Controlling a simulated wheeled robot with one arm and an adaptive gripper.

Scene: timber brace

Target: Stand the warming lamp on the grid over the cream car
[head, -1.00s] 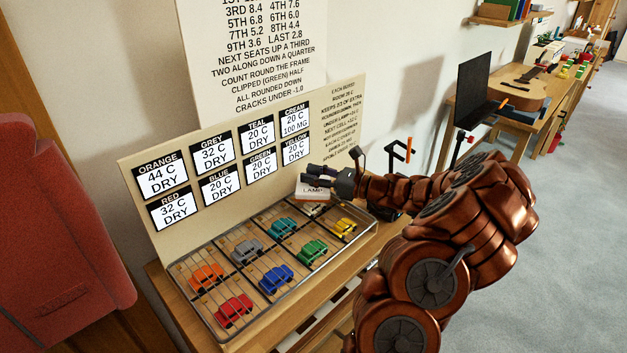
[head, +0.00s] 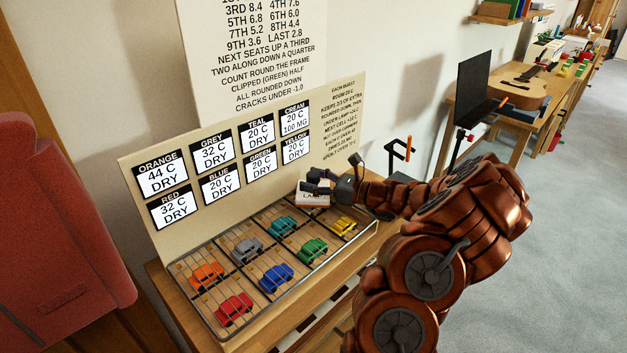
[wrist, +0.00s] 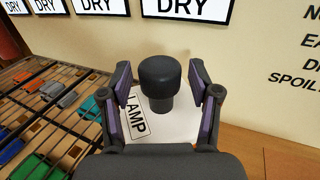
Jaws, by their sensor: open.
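The warming lamp (head: 313,198) is a white block labelled LAMP at the back right end of the wire grid (head: 232,322). In the wrist view its white top (wrist: 180,128) carries a black knob (wrist: 160,80). My gripper (head: 318,183) is open; in the wrist view its two fingers (wrist: 160,100) stand on either side of the knob, with gaps showing. The lamp looks upright, at the cream car's end of the back row. The cream car is mostly or wholly hidden by the lamp. I cannot tell whether the lamp's base rests on the grid.
Orange (head: 207,275), grey (head: 248,250), teal (head: 282,226), red (head: 233,308), blue (head: 276,278), green (head: 313,250) and yellow (head: 343,226) cars lie under the grid. A board (head: 335,150) with temperature cards rises behind. An orange-and-black clamp (head: 400,150) stands right of my gripper.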

